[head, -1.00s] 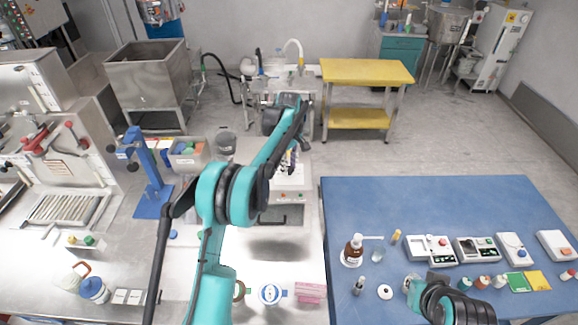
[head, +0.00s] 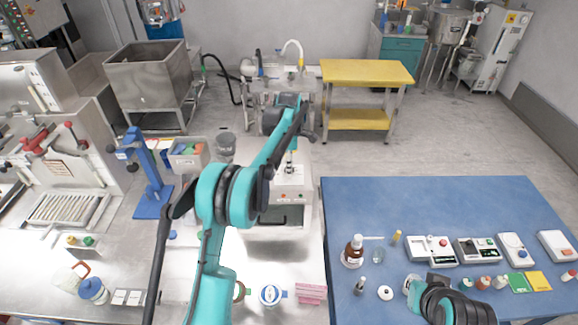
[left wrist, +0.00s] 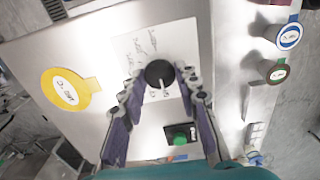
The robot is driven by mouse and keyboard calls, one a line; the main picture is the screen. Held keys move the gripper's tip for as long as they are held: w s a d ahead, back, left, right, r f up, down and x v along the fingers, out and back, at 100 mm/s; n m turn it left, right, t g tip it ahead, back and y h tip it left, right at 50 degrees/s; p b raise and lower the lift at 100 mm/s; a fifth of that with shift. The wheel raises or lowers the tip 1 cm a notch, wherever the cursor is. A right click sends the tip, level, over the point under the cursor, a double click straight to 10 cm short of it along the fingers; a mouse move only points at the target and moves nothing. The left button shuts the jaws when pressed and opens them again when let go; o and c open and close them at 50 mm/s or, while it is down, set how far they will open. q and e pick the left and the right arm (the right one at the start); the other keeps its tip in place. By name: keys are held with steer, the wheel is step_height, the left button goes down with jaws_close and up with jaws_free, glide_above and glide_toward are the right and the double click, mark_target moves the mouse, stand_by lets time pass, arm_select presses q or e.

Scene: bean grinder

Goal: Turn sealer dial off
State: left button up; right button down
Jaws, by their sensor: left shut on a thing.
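The black dial (left wrist: 160,73) with a white pointer sits on a white marked plate (left wrist: 155,58) in the left wrist view. My left gripper (left wrist: 160,84) has its purple-padded fingers on either side of the dial and is shut on it. The pointer shows between the fingers, slanting down and to the right. In the head view my left arm reaches over the bench to the metal machine (head: 290,188), and I cannot make out the dial there. My right gripper (head: 413,287) is low over the blue table, its fingers too small to read.
A blue stand (head: 150,175) is left of my left arm.

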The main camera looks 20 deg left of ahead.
arm_select(q)
steer(key=shift+r, duration=0.1)
stand_by(0.4)
steer(key=o, duration=1.2)
steer(key=shift+c, duration=0.2)
step_height(320, 180, up, 12)
